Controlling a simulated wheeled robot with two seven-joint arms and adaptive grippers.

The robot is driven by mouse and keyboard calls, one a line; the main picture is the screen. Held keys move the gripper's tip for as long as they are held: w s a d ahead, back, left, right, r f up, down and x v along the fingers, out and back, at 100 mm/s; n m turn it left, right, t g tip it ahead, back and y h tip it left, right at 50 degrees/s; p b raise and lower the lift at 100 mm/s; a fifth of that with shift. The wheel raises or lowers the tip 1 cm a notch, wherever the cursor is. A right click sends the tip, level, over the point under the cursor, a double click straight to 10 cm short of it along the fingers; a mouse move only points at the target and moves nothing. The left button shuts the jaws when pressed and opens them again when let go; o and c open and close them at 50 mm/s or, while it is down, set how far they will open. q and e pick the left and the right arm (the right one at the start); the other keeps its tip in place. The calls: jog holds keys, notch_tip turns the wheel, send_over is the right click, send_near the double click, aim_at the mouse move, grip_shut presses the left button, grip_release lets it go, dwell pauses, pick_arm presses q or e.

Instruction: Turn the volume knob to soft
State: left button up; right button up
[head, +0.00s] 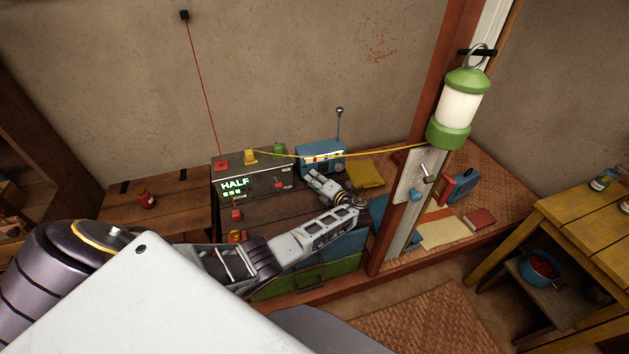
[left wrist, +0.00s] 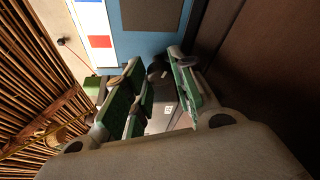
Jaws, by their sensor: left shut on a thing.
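The blue radio (head: 314,148) stands on the bench against the wall, with a thin antenna rising from it. Its blue face (left wrist: 150,40) fills the top of the left wrist view, with a dark speaker panel and a white, blue and red strip. My left gripper (head: 315,177) is just in front of the radio. In the left wrist view its green-padded fingers (left wrist: 155,68) are shut on a small dark knob (left wrist: 158,72) low on the face. The knob is hidden in the head view and its pointer cannot be read. My right gripper is out of view.
A grey box (head: 262,163) with a lit HALF display stands left of the radio. A yellow cord (head: 380,149) runs from it past the radio to the post, where a green lantern (head: 458,108) hangs. A yellow cushion (head: 366,174) lies right of the radio.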

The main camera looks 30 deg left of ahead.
pick_arm(q)
jog(key=shift+f+m, duration=0.15)
jog(key=shift+m, duration=0.35)
jog(key=o, duration=0.7)
jog(key=shift+o, duration=0.2)
jog(key=shift+v, duration=6.05)
jog(key=shift+f, duration=0.15)
jog(key=o, duration=0.3)
